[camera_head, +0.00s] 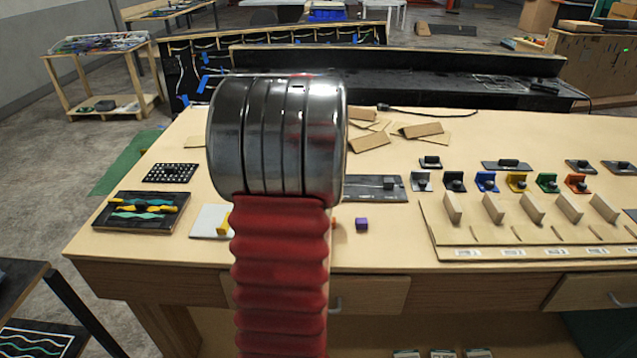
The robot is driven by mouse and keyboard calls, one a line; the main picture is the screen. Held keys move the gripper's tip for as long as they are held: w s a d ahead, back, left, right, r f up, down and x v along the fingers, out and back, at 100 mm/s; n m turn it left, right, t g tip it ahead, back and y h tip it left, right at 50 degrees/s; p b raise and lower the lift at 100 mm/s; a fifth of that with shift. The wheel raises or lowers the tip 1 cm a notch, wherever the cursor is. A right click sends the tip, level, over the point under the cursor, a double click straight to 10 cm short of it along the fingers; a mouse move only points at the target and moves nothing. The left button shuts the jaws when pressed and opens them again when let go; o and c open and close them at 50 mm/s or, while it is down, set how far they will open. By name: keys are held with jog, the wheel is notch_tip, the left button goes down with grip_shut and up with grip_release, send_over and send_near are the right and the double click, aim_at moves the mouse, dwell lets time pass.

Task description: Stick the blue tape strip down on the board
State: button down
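Several small blue tape strips show on the dark wired board (180,62) at the back left. One blue tape strip (203,84) is near its middle, another strip (206,57) is higher, and a third strip (185,100) is lower by the edge. I cannot tell which is the task's strip, or whether any is loose. My arm, with red ribbed sleeve and shiny metal drum, stands in the centre foreground. It hides part of the bench and the board's lower right. My gripper's fingers are not visible, so what they hold cannot be seen.
A wooden table (98,46) is at left. Grey floor is open at left.

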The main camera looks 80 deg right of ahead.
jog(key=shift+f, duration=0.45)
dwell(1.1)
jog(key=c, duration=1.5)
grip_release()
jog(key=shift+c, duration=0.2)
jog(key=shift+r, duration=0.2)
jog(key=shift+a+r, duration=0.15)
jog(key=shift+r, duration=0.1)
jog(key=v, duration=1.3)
